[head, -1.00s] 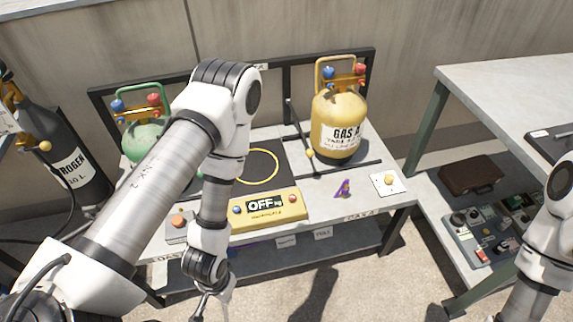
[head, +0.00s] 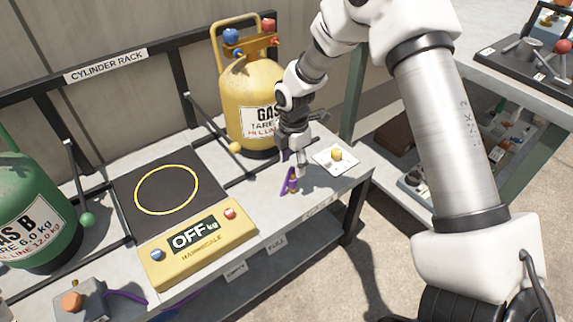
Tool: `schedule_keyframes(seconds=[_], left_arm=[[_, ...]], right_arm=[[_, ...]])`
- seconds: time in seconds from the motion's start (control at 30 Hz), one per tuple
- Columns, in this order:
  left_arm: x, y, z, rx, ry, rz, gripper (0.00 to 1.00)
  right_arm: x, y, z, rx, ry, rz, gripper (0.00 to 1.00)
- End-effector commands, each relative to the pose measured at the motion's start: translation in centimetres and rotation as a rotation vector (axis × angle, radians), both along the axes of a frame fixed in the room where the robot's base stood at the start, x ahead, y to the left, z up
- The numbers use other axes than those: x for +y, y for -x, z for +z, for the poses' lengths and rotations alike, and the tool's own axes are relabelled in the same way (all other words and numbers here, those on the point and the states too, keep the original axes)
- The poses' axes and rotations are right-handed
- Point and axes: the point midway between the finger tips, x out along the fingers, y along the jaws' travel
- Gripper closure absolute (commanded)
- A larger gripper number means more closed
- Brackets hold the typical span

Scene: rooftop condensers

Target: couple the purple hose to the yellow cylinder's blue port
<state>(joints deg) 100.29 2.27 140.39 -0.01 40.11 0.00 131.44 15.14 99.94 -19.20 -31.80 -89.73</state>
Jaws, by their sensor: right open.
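The yellow cylinder (head: 247,85) labelled GAS stands upright at the back of the bench. On its top fitting are a blue port (head: 231,37) on the left and a red port (head: 268,26) on the right. A purple hose (head: 127,297) shows at lower left, running beside a grey box; most of it is hidden. A separate small purple piece (head: 289,183) lies on the bench in front of the yellow cylinder. My right gripper (head: 291,167) is open, pointing down just above that purple piece; contact cannot be told. My left gripper is out of view.
A yellow scale (head: 198,242) reading OFF has a dark plate (head: 165,190) behind it. A green cylinder (head: 32,215) stands left. The grey box (head: 80,303) has an orange knob. A white plate with a yellow knob (head: 336,156) lies right. A side bench (head: 510,82) stands further right.

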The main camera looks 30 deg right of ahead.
Motion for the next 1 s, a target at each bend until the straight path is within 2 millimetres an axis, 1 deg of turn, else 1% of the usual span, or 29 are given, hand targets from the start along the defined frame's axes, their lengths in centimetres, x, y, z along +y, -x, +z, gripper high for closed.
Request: schedule_keyframes(seconds=[0.03, 0.1, 0.2, 0.3, 0.43, 0.67, 0.7, 0.77, 0.8, 0.83, 0.93, 0.97, 1.0], left_arm=[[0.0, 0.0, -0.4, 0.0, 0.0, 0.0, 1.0], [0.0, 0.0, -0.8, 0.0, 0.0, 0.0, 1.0], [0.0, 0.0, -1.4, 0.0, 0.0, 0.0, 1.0], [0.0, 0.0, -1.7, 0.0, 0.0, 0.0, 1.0], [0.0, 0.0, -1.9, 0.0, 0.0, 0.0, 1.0], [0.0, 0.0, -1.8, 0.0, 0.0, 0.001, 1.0], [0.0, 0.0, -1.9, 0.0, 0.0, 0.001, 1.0], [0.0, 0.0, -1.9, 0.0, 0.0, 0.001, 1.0], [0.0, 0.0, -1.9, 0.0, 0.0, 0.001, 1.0], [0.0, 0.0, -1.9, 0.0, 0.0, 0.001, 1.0], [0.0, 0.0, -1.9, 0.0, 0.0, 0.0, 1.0], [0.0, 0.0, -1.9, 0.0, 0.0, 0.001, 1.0], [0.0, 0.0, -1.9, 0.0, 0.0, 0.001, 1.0]], right_arm=[[0.0, 0.1, -1.1, 0.004, 0.0, -0.001, 0.44], [0.0, 0.1, -2.5, 0.004, 0.0, -0.001, 0.44], [0.0, 0.1, -4.4, 0.004, 0.0, -0.002, 0.44], [0.1, 0.1, -5.9, 0.003, -0.001, -0.003, 0.44], [0.1, 0.1, -6.8, 0.003, -0.001, -0.003, 0.44], [0.1, 0.1, -6.8, 0.002, -0.001, -0.004, 0.44], [0.1, 0.1, -6.8, 0.002, -0.001, -0.004, 0.58], [0.1, 0.1, -6.8, 0.002, -0.001, -0.004, 0.79], [0.1, 0.1, -6.8, 0.002, -0.001, -0.004, 0.93], [0.1, 0.1, -6.8, 0.002, -0.001, -0.004, 1.0], [0.1, 0.2, -6.8, 0.002, -0.001, -0.004, 1.0], [0.1, 0.2, -6.8, 0.002, -0.001, -0.004, 0.84], [0.1, 0.2, -6.8, 0.002, -0.001, -0.004, 0.98]])
